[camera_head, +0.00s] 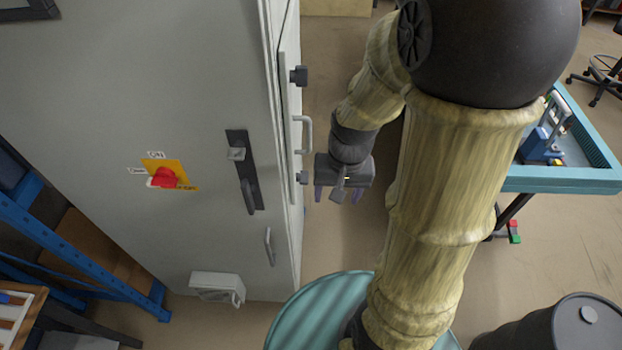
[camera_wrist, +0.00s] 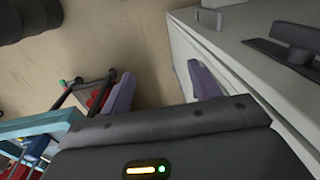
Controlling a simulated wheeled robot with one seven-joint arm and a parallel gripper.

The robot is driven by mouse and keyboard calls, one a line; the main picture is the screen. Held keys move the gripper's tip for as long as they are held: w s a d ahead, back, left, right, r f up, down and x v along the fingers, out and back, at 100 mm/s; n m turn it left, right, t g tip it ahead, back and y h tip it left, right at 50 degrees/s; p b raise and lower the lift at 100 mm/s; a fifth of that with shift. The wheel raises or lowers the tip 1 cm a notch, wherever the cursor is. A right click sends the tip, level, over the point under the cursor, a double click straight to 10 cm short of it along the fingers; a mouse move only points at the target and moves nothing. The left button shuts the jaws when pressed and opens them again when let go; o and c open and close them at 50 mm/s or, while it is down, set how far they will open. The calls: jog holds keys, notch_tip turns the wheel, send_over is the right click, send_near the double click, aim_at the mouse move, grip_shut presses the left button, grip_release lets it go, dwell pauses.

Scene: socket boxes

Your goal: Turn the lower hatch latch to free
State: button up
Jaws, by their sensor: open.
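The lower hatch latch (camera_head: 302,177) is a small dark knob on the narrow right side of the grey cabinet, below the hatch's pull handle (camera_head: 304,135). The upper latch (camera_head: 299,75) is a similar dark knob above that handle. I cannot tell from the knob which way it is turned. My gripper (camera_head: 338,196) is just right of the lower latch in the head view, apart from the cabinet side. Its purple fingers are spread with nothing between them, and they also show in the wrist view (camera_wrist: 160,82). I cannot make out the lower latch in the wrist view.
The grey cabinet (camera_head: 90,90) fills the left, with a red switch (camera_head: 164,177) and black door handle (camera_head: 247,175) on its front. A teal-rimmed cart (camera_head: 570,180) stands right. A dark drum (camera_head: 560,325) is lower right. Bare floor lies beyond my gripper.

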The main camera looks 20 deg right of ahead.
jog(key=w+d+f+m+g+y+b, duration=0.3)
jog(key=d+f+m+y+b, duration=0.15)
jog(key=f+m+y, duration=0.45)
jog(key=w+d+f+m+t+y+b, duration=0.2)
jog(key=w+d+m+t+y+b, duration=0.2)
jog(key=w+d+m+t+y, duration=0.2)
jog(key=d+m+t+y, duration=0.1)
jog(key=d+m+t, duration=0.1)
jog(key=d+m, duration=0.1)
jog(key=shift+d+f+b, duration=0.2)
jog(key=shift+d+b, duration=0.2)
jog(key=shift+d, duration=0.25)
jog(key=shift+a, duration=0.1)
